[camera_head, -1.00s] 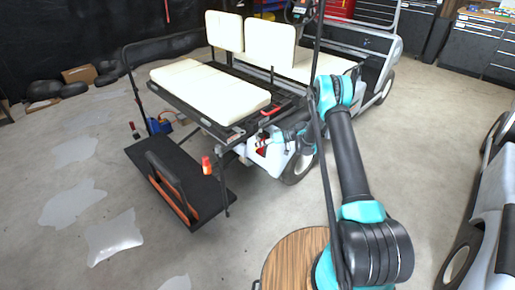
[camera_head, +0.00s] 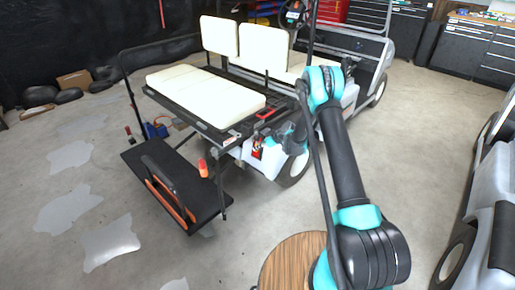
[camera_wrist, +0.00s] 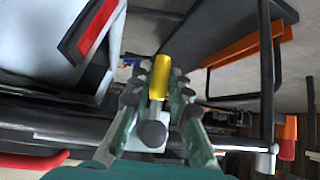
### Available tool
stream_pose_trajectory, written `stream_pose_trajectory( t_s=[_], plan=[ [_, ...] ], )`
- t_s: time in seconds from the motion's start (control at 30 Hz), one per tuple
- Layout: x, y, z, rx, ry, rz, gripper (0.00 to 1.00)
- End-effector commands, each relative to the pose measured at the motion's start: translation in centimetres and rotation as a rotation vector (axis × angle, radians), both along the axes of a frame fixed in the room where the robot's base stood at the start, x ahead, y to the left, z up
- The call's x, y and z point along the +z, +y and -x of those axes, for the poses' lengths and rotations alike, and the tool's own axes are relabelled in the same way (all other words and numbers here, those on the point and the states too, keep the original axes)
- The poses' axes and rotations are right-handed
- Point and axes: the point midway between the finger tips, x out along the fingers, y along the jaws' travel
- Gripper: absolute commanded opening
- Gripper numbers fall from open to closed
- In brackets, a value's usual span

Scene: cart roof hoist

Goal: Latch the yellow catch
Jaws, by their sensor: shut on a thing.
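The yellow catch (camera_wrist: 160,76) shows in the wrist view as a short yellow stick with a dark grey rounded end towards the camera. My gripper (camera_wrist: 158,88) has one finger on each side of it and is shut on it. A pale plate lies just below the catch's grey end, partly hidden by the fingers. I cannot make out the catch there.
The cart's black rear footboard (camera_head: 195,185) carries an orange-edged rail and stands left of my arm. A round wooden top (camera_head: 290,262) is at the bottom. Another vehicle (camera_head: 490,195) stands at the right edge. Open concrete floor lies at the left and between the vehicles.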

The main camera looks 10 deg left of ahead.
Motion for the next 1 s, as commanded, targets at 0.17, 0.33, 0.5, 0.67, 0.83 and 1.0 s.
stream_pose_trajectory(
  t_s=[0.17,0.33,0.5,0.67,0.83,1.0],
  plan=[
    [0.01,-0.23,-0.08,-0.002,-0.012,0.011,0.0],
    [0.0,-0.25,-0.1,-0.002,-0.013,0.011,0.0],
    [0.0,-0.25,-0.11,-0.003,-0.013,0.011,0.2],
    [0.0,-0.19,-0.1,-0.002,-0.012,0.011,0.39],
    [0.0,-0.11,-0.07,-0.001,-0.012,0.009,0.39],
    [0.17,-0.26,0.01,-0.001,-0.012,0.009,0.39]
  ],
)
